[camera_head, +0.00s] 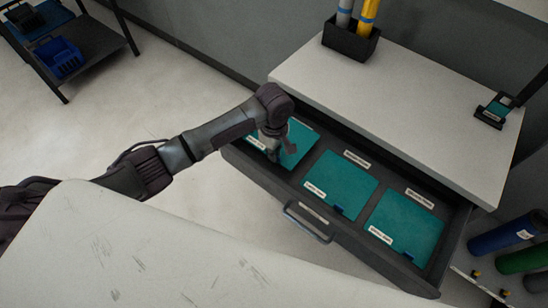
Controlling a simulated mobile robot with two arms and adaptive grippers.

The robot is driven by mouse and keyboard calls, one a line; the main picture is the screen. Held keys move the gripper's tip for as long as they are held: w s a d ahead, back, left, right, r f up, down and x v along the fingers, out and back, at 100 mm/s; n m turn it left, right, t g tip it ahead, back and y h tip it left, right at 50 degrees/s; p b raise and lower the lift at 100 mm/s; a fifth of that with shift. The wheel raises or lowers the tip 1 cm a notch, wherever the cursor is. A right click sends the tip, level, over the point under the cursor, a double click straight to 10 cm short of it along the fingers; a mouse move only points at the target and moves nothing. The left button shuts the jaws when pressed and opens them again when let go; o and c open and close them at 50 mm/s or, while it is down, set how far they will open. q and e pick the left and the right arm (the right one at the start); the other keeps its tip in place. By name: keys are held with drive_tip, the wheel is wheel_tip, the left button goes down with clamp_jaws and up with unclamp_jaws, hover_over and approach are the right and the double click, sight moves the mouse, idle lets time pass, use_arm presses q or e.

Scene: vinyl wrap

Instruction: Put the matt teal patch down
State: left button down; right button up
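Three teal patches lie in a row in the open drawer: a left one (299,139), a middle one (342,184) and a right one (405,228). Each has a white label along its lower left edge. From this view I cannot tell which is matt. My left gripper (281,153) points down over the left patch and hides part of it. Its fingers look somewhat apart, but the tips are small and dark. I cannot tell whether they hold the patch or touch it. My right gripper is not in view.
The dark drawer (262,172) has a front handle (307,222). A white countertop (420,110) above it carries a black tube holder (350,42) and a small black stand (493,112). A pale worktop (150,250) fills the foreground. Coloured rolls (500,236) lie at right.

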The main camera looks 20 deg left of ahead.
use_arm(q)
wheel_tip(320, 180, down, 4)
drive_tip(key=shift+r, duration=0.25)
drive_tip(key=shift+f, duration=0.1)
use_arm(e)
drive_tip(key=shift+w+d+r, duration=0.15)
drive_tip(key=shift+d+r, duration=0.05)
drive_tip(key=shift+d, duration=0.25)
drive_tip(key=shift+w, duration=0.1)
use_arm(q)
drive_tip(key=shift+f, duration=0.15)
drive_tip(key=c, duration=1.3)
unclamp_jaws()
wheel_tip(320, 180, up, 12)
drive_tip(key=shift+s+r, duration=0.1)
drive_tip(key=shift+r, duration=0.1)
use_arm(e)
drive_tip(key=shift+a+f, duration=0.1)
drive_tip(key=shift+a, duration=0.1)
